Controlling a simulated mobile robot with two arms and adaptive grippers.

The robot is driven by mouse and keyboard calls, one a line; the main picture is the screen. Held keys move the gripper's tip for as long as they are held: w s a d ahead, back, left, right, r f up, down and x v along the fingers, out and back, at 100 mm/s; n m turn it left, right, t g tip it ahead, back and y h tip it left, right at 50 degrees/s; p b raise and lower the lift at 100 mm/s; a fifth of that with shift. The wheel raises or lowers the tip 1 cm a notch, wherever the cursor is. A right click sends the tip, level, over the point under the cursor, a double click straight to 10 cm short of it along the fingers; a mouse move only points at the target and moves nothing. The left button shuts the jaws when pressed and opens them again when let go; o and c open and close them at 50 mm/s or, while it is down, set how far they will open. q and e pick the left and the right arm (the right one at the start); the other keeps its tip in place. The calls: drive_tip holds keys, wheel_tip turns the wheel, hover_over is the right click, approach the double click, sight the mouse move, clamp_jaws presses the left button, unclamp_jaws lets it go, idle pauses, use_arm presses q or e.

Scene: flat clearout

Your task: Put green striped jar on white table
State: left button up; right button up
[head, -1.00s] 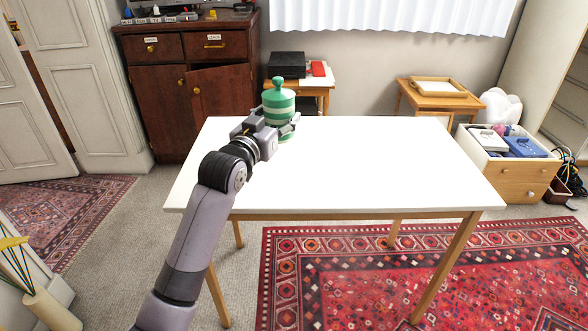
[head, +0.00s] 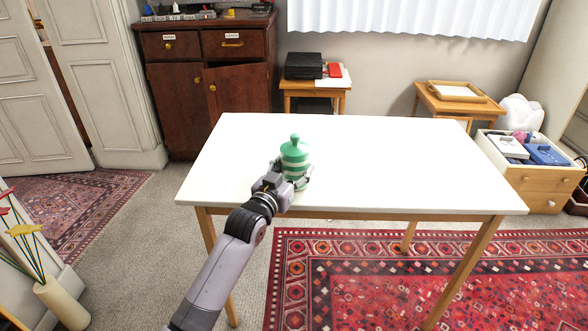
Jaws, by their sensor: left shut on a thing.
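The green striped jar (head: 295,158) is green and pale-banded with a knobbed lid. It is upright over the left part of the white table (head: 400,160). My left gripper (head: 297,179) is shut on the jar from its near side, and its fingers hide part of the jar's lower body. I cannot tell whether the jar's base touches the tabletop. My right gripper is not in view.
The rest of the white tabletop is bare. Behind it stand a dark wooden cabinet (head: 205,85), a small side table with a black box (head: 303,66), and a table with a wooden tray (head: 457,91). A vase (head: 62,303) stands at lower left.

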use_arm(q)
drive_tip(key=shift+r, duration=0.1)
drive_tip(key=o, duration=1.4)
drive_tip(key=shift+c, duration=0.2)
